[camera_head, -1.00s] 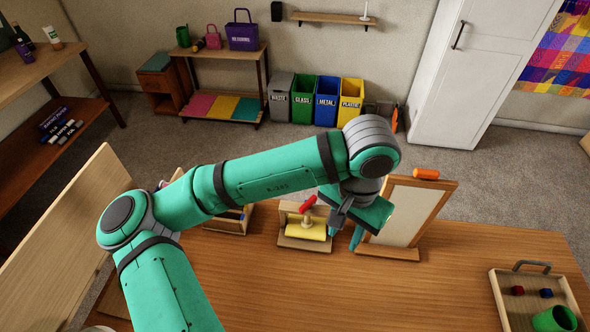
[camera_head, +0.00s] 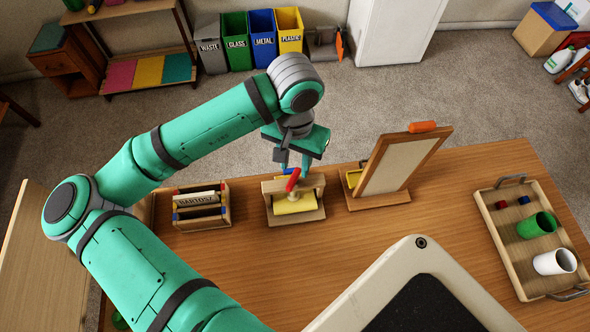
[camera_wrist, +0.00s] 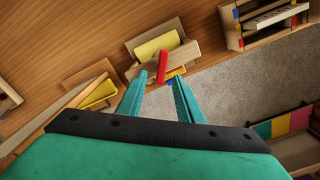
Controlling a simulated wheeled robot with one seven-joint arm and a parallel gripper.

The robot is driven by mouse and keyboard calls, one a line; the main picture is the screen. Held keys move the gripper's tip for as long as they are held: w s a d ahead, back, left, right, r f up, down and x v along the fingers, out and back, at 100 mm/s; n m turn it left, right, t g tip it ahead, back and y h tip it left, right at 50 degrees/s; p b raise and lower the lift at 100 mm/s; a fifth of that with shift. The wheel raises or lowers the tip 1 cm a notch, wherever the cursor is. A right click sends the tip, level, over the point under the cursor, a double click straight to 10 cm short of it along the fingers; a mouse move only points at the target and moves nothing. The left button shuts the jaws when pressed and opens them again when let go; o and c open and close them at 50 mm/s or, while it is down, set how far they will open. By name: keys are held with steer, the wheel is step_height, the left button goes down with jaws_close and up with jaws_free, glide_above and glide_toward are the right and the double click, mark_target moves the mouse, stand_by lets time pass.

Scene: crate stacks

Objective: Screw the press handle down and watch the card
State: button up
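The press (camera_head: 313,183) is a small wooden frame on the table with a yellow block or pad (camera_head: 295,205) in it. Its red handle (camera_head: 293,179) stands tilted on top. The wrist view also shows the red handle (camera_wrist: 162,67) and the yellow pad (camera_wrist: 157,46). My gripper (camera_head: 292,165) is at the far side of the handle. Its teal fingers are open, and in the wrist view my gripper (camera_wrist: 160,82) has its tips either side of the handle's near end. Contact cannot be told. No card can be made out in the press.
A wooden holder (camera_head: 202,217) with a plate lettered BARTOSZ stands left of the press. A framed board (camera_head: 400,163) with an orange cylinder (camera_head: 422,127) on top stands close on the right. A tray (camera_head: 515,265) with cups is at far right. Bare tabletop lies before the press.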

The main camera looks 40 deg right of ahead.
mark_target(294, 177)
steer(key=f, duration=0.4)
steer(key=shift+a, duration=0.35)
steer(key=shift+d+f, duration=0.15)
steer(key=shift+f, duration=0.65)
steer(key=shift+w, duration=0.15)
steer(key=shift+w, duration=0.1)
jaws_close()
steer(key=shift+d, duration=0.2)
steer(key=shift+a, duration=0.1)
